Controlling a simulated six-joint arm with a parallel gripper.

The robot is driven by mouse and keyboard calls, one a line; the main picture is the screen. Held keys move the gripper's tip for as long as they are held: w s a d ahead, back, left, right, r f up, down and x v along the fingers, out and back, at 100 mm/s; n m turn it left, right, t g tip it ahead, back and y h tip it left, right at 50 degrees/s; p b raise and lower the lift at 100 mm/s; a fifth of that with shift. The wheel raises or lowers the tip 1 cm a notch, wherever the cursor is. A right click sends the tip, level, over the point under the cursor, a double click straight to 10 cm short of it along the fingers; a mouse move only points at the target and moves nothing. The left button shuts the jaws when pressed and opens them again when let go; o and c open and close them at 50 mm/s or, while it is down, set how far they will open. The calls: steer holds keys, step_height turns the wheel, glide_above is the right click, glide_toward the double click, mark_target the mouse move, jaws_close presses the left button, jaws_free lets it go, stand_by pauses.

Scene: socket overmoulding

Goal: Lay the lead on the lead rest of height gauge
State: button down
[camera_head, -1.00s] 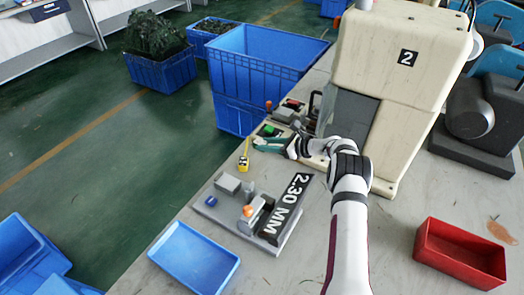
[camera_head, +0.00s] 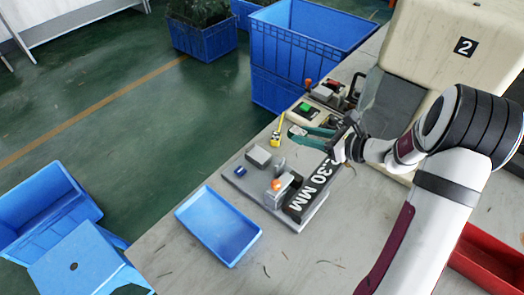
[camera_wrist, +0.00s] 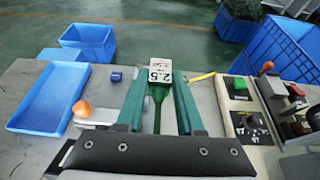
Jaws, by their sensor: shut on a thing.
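My gripper (camera_head: 312,133) has teal fingers, which also show in the wrist view (camera_wrist: 160,90). It is shut on the lead, whose dark green cord (camera_wrist: 158,112) runs back between the fingers. The lead's pale end (camera_wrist: 160,73), marked 2.5, sits at the fingertips. The height gauge (camera_head: 312,207) is a grey plate with a black "2.30 MM" label, a grey block (camera_head: 258,155), an orange knob (camera_head: 277,185) and a blue part (camera_head: 240,170). The gripper is above the gauge's far right side, and its wrist partly hides the label. I cannot pick out the lead rest.
A shallow blue tray (camera_head: 218,225) lies left of the gauge. A control box with a green button (camera_head: 306,108) and the machine (camera_head: 440,60) stand farther back. A red bin (camera_head: 490,262) is at the right.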

glide_above(265, 158)
step_height(265, 158, down, 7)
steer(key=shift+s+d+r, duration=0.15)
steer(key=shift+r, duration=0.05)
step_height(265, 158, down, 4)
steer(key=shift+f, duration=0.1)
steer(key=shift+f, duration=0.1)
steer(key=c, duration=0.5)
jaws_free()
steer(key=shift+c, duration=0.2)
